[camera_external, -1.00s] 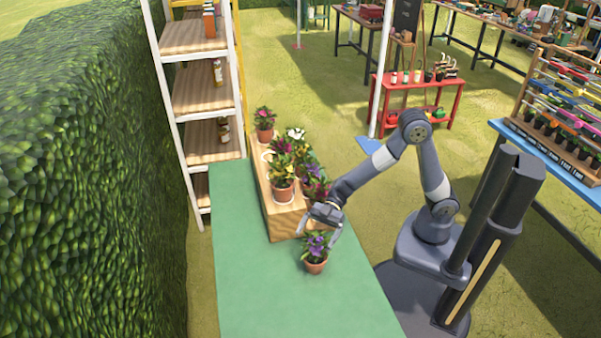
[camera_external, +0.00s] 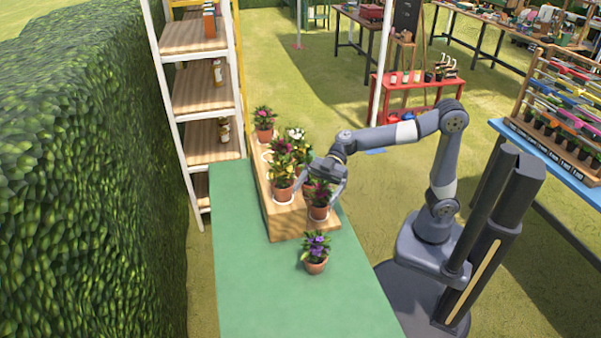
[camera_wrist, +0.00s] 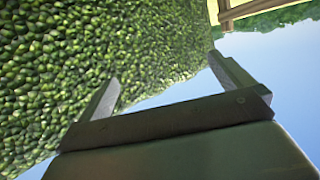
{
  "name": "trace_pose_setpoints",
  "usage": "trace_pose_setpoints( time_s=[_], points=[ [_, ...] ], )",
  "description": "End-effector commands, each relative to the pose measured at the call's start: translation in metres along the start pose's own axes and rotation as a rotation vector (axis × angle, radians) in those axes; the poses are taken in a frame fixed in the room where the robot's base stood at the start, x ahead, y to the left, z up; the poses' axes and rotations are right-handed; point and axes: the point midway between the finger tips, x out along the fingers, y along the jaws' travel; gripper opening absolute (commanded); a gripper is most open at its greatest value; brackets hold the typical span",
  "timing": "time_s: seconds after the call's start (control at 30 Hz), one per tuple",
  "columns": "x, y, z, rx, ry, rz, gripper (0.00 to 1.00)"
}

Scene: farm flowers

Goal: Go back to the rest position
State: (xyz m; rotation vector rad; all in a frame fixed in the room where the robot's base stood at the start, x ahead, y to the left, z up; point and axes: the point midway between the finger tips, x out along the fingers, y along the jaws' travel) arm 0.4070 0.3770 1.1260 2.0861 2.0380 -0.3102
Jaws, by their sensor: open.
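My gripper (camera_external: 322,190) is raised over the near end of the wooden planter block (camera_external: 285,229), in front of and partly hiding the potted plants there. In the wrist view its two fingers (camera_wrist: 165,85) are spread apart with nothing between them. A potted purple flower (camera_external: 316,250) stands upright on the green table (camera_external: 260,290), in front of the block and apart from my gripper. A pot with reddish leaves (camera_external: 319,210) stands on the block just below my gripper; I cannot tell how close the fingers are to it.
More potted flowers (camera_external: 265,122) stand along the block. A tall hedge (camera_external: 90,170) and a white shelf rack (camera_external: 200,90) are on the left. A red stand (camera_external: 415,90) is behind my arm. The near part of the table is clear.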

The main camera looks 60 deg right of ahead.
Motion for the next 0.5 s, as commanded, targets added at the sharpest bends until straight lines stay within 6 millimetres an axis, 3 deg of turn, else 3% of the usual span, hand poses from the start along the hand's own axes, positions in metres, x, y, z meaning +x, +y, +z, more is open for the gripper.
trace_pose_setpoints(
  time_s=[0.5],
  points=[
    [-0.028,0.102,-0.007,0.061,0.014,0.224,1.0]
  ],
)
